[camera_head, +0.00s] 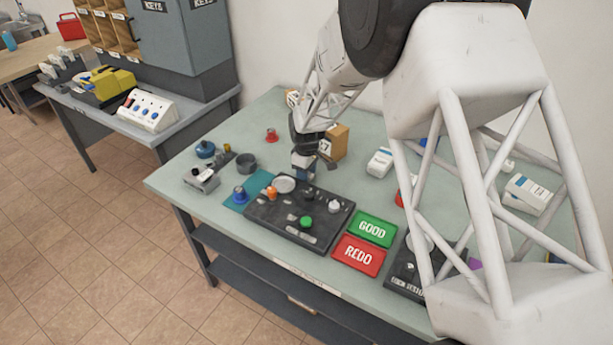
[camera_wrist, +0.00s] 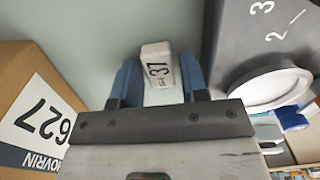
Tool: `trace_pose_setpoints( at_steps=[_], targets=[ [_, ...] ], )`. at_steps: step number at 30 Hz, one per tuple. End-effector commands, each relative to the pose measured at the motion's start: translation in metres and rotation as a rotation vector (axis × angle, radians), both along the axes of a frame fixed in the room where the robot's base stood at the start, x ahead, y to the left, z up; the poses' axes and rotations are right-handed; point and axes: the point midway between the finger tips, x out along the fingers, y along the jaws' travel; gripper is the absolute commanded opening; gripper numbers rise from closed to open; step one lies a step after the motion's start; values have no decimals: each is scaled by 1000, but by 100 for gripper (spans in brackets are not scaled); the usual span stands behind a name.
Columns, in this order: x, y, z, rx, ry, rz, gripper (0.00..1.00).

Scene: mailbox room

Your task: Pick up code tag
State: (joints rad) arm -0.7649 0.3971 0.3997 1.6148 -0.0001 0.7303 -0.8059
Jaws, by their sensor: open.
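The code tag looks to be the small white block (camera_wrist: 157,62) marked "37" in the wrist view, on the pale green tabletop. My gripper (camera_wrist: 158,84) is open, with its blue fingers on either side of the block's near part; the block's far end sticks out past them. I cannot tell whether the fingers touch it. In the head view my gripper (camera_head: 304,172) points down at the table, just behind the black tray and beside a cardboard box; I cannot make out the tag there.
The cardboard box (camera_wrist: 38,110) stands close on the left in the wrist view. The black tray (camera_wrist: 240,35) with a round white dish (camera_wrist: 270,88) is close on the right. Green GOOD (camera_head: 371,229) and red REDO (camera_head: 359,255) mats lie at the table's front.

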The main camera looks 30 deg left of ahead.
Motion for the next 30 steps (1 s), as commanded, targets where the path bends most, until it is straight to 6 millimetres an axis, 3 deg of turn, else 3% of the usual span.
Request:
trace_pose_setpoints(
  at_steps=[13, 20, 30],
  targets=[
    [0, 0, 0, 0, 0, 0, 40],
    [0, 0, 0, 0, 0, 0, 5],
    [0, 0, 3, 1, -1, 0, 4]
  ],
)
